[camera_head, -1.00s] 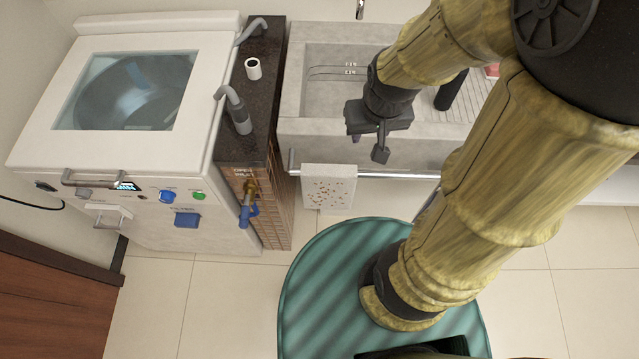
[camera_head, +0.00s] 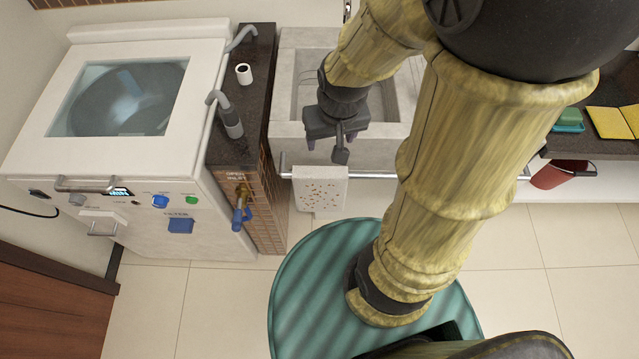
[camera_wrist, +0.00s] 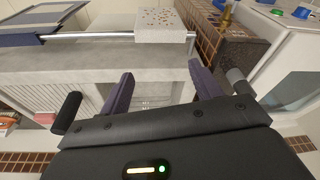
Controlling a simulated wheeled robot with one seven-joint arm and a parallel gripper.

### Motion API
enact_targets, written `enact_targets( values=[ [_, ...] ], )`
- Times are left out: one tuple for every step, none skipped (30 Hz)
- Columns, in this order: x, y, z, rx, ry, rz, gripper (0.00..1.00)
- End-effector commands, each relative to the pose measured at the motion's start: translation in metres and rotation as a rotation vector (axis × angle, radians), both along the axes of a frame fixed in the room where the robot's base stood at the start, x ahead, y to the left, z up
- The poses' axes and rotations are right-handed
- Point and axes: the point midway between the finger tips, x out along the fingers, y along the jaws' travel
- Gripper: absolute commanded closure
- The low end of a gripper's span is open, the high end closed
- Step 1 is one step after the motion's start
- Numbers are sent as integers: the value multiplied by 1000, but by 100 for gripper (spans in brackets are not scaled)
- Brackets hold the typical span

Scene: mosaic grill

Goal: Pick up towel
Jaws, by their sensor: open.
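The towel (camera_head: 320,189) is white with small orange-brown spots. It hangs over the metal rail (camera_head: 400,177) on the front of the grey stone sink, near the rail's left end. In the wrist view the towel (camera_wrist: 163,26) shows at the top, ahead of the fingers. My gripper (camera_head: 327,143) is in front of the sink basin, above and close to the towel in the head view, apart from it. In the wrist view my gripper (camera_wrist: 163,82) has its two purple fingers spread, with nothing between them.
The stone sink (camera_head: 287,75) lies behind my gripper. A dark counter (camera_head: 258,60) over brick with a white roll (camera_head: 243,74) and pipes stands left of it, beside a white washing machine (camera_head: 60,160). A red bucket (camera_head: 556,174) and yellow cloths (camera_head: 610,122) are at right.

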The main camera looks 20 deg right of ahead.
Motion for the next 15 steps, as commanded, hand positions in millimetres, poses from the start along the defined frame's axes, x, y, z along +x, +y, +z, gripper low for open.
enact_targets(
  values=[
    [2,2,-5,11,25,-37,36],
    [3,3,-8,21,42,-73,36],
    [5,5,-13,33,70,-124,36],
    [7,6,-18,41,94,-171,36],
    [9,8,-23,49,119,-222,36],
    [11,10,-30,55,153,-297,36],
    [13,12,-36,57,179,-358,36],
    [15,13,-42,57,204,-419,36],
    [17,15,-50,52,234,-503,36],
    [19,17,-55,45,255,-564,36],
    [21,18,-61,37,273,-627,36],
    [23,20,-69,21,294,-710,36],
    [25,21,-74,9,305,-772,36],
    [27,22,-79,-7,314,-833,36],
    [30,23,-86,-27,322,-915,36]
  ],
)
